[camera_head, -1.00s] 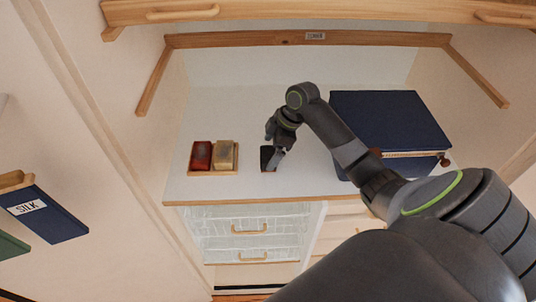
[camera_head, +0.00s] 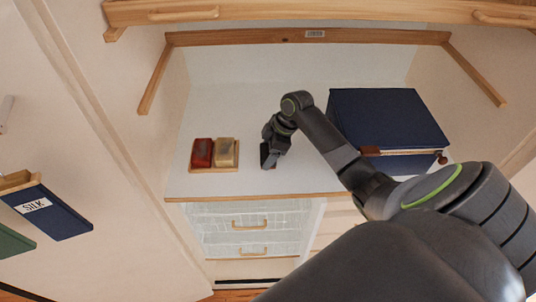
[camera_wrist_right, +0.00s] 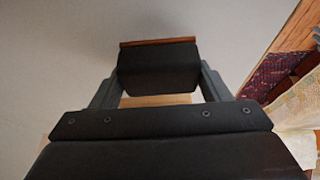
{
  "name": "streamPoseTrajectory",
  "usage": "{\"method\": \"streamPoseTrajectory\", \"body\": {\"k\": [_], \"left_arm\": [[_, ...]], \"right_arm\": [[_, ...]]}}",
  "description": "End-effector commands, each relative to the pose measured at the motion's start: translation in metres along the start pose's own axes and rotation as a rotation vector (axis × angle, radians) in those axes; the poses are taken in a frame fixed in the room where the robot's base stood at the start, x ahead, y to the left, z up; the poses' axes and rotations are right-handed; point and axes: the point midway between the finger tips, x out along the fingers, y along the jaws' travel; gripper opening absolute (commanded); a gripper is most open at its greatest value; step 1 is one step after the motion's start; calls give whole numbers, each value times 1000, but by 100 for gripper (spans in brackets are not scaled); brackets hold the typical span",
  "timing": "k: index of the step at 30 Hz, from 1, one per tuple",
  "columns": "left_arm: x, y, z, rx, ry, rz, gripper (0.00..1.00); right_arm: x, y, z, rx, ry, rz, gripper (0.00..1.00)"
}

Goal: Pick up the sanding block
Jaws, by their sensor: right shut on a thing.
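The sanding block (camera_wrist_right: 157,68) is a dark block with a reddish-brown strip along its far edge. In the right wrist view it sits between the two fingers of my right gripper (camera_wrist_right: 158,82), which is shut on it. In the head view the block (camera_head: 267,156) shows as a small dark shape at the tip of my right gripper (camera_head: 272,148), over the white shelf top (camera_head: 300,180). I cannot tell whether it still touches the surface. My left gripper is not in view.
A wooden tray (camera_head: 214,170) with a red block (camera_head: 202,152) and a tan block (camera_head: 225,152) lies left of my right gripper. A large navy box (camera_head: 385,115) stands at right. Wooden rails (camera_head: 310,37) cross above; drawers (camera_head: 250,225) are below.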

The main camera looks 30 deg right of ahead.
Motion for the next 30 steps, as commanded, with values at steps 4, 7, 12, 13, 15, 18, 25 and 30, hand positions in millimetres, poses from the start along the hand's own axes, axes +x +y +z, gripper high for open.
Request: {"method": "streamPoseTrajectory", "body": {"k": [4, 7, 12, 13, 15, 18, 25, 30], "left_arm": [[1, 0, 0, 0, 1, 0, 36], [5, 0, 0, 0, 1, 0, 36], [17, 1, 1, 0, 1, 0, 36], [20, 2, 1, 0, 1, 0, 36], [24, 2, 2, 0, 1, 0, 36], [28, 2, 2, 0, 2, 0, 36], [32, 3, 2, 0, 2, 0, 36], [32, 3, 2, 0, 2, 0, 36]], "right_arm": [[-2, 1, -1, -1, 1, 2, 44], [-9, 1, -4, -4, 1, 4, 44], [-38, 2, -16, -6, 1, 7, 44], [-44, 2, -18, -7, 1, 8, 44], [-57, 2, -24, -5, 1, 7, 44], [-73, 1, -30, -3, 0, 5, 44], [-92, 0, -38, -1, 1, 2, 44], [-93, 0, -39, 0, 1, 0, 44]]}}
